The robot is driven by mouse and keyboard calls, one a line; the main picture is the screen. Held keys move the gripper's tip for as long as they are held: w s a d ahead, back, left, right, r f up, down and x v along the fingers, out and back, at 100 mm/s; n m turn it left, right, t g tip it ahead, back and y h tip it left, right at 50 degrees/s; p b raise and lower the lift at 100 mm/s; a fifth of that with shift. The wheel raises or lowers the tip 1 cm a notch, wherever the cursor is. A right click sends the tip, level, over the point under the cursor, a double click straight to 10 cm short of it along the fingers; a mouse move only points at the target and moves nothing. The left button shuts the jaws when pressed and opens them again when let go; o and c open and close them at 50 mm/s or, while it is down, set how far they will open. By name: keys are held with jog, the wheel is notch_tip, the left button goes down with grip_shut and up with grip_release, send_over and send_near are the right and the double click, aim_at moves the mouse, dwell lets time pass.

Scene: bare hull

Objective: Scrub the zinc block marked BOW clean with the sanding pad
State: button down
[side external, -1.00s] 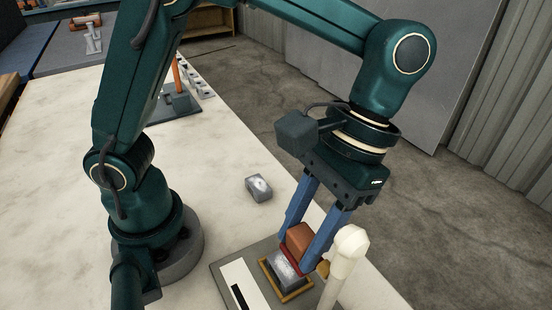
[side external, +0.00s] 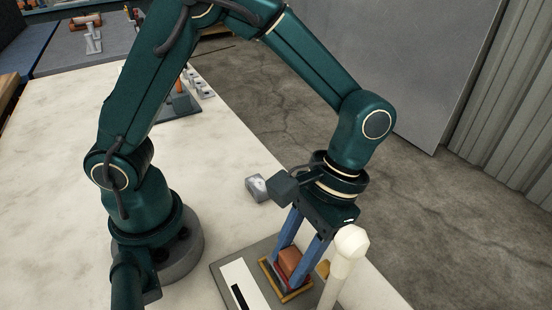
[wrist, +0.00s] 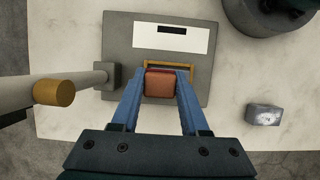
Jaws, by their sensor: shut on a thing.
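My gripper (side external: 290,264) is shut on the sanding pad (side external: 291,260), a reddish-brown block with a red underside. The wrist view also shows the pad (wrist: 160,83) between the blue fingers. The pad is low over a yellow frame (side external: 265,268) on a grey plate (side external: 222,277). The pad and fingers hide most of the inside of the frame, including the block there. Whether the pad touches that block I cannot tell. Another grey zinc block (side external: 257,187), with a pale patch on top, lies loose on the table. I cannot read BOW on either block.
A white panel with a black bar (side external: 243,284) lies on the plate beside the frame. A pale post (side external: 346,255) stands close on the right of the gripper. The pale table (side external: 70,140) is largely clear around the loose block.

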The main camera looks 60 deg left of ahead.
jog(key=shift+a, duration=2.4)
jog(key=shift+d+f, duration=0.1)
jog(key=shift+d, duration=3.2)
jog(key=shift+r, duration=4.1)
